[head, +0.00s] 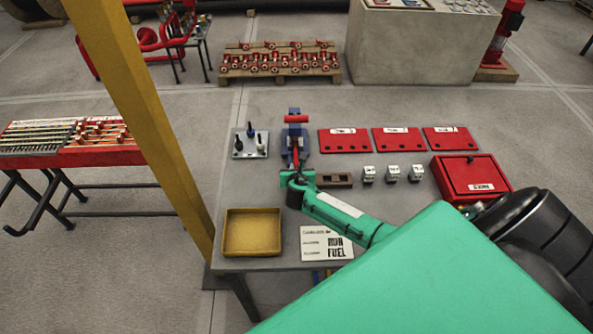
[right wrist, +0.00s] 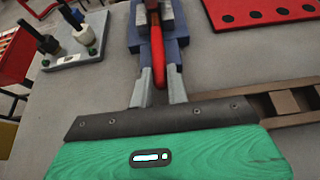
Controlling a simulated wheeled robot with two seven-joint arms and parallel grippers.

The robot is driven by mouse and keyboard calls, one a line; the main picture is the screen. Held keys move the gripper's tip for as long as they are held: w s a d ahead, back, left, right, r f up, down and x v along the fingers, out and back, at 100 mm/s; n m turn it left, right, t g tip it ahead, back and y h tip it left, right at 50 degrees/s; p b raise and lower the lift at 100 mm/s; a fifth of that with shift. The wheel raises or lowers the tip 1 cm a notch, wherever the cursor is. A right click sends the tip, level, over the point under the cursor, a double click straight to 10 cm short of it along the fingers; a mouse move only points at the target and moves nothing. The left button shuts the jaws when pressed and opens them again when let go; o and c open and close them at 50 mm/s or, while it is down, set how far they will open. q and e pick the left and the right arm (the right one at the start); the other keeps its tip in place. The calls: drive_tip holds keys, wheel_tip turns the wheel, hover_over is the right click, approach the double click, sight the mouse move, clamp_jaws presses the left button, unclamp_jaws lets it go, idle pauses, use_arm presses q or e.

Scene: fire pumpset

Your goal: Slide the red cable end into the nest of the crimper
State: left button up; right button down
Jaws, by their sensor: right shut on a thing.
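The blue crimper (head: 291,135) stands on the grey table, with a red part across its far end. It also shows at the top of the right wrist view (right wrist: 172,48), with a grey block on it. My right gripper (head: 296,172) is at the crimper's near end, shut on the red cable end (right wrist: 157,55). In the right wrist view the red piece runs forward from between the two grey fingers (right wrist: 158,88) to the grey block. Whether its tip is inside the nest cannot be told. My left gripper is not in view.
A stand with black and white pieces (head: 250,145) is left of the crimper. A brown slotted block (head: 335,180) lies right of the gripper. Red plates (head: 345,140), small white blocks (head: 392,173), a red box (head: 470,178) and a yellow tray (head: 252,232) are also on the table.

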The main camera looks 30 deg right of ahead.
drive_tip(key=shift+w+d, duration=0.1)
drive_tip(key=shift+w, duration=0.15)
drive_tip(key=c, duration=1.3)
unclamp_jaws()
drive_tip(key=shift+s, duration=0.1)
drive_tip(key=b+v, duration=0.1)
drive_tip(key=v, duration=1.2)
drive_tip(key=shift+s+a+r, duration=0.2)
drive_tip(key=shift+s+a, duration=0.05)
